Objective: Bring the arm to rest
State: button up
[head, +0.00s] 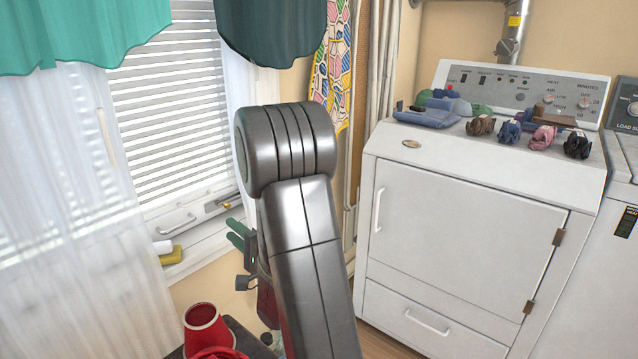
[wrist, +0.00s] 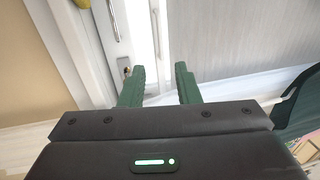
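My gripper (wrist: 159,70) shows two dark green fingers standing apart with nothing between them in the wrist view. In the head view my gripper (head: 233,235) is partly hidden behind my grey arm. Its green fingers point left toward the window sill. In the wrist view the fingers point toward the white window frame (wrist: 101,50), and I cannot tell the exact gap to it.
A white dryer (head: 465,230) stands at the right with a blue object (head: 428,118) and several small items on top. A red container (head: 204,328) stands low at the front. A yellow sponge (head: 172,255) lies on the sill. White curtains hang at the left.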

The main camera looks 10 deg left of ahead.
aim_at(198, 201)
jog(key=x, duration=1.3)
jog(key=shift+w+a+r+b, duration=0.2)
jog(key=shift+a+r+b, duration=0.1)
jog(key=shift+b, duration=0.1)
